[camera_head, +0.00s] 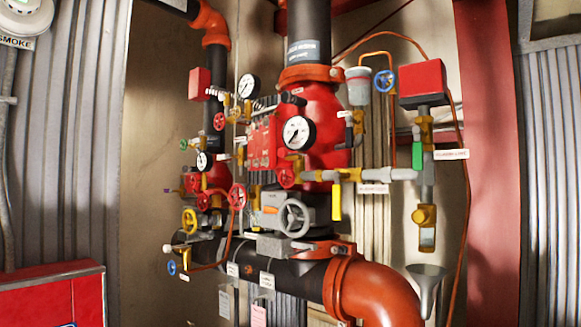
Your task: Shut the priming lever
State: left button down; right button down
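A dry riser valve assembly fills the middle of the view, with a red valve body (318,110) at its centre. Several levers show on it, and their tags are too small to read, so I cannot tell which one is the priming lever. A yellow lever (337,201) hangs down from a grey horizontal pipe (375,175). A green lever (417,155) points down along the right vertical pipe. A black lever (349,144) sits beside the red body, below a clear cup (358,86). Neither of my grippers is in view.
A grey handwheel (292,217), small red handwheels (237,196) and a pressure gauge (298,133) stick out in front. A large orange elbow (375,295) and a grey funnel (427,285) stand low right. A red cabinet (55,300) is at lower left.

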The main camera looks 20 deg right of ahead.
aim_at(350, 130)
jog(key=z, duration=1.15)
